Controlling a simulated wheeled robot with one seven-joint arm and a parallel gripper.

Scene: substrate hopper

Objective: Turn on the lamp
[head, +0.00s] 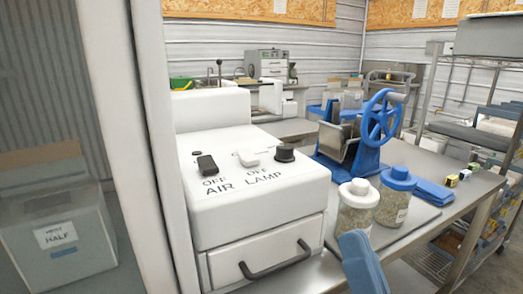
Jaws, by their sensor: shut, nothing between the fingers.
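A white control box (255,205) stands on the bench in the middle of the head view. I cannot read which way the lamp switch is tipped.
Two jars with pale contents (356,208) (394,198) stand on a tray right of the control box. Behind them is a blue device with a handwheel (381,118). A drawer handle (276,260) juts from the box front. A pale upright post (155,150) stands close on the left.

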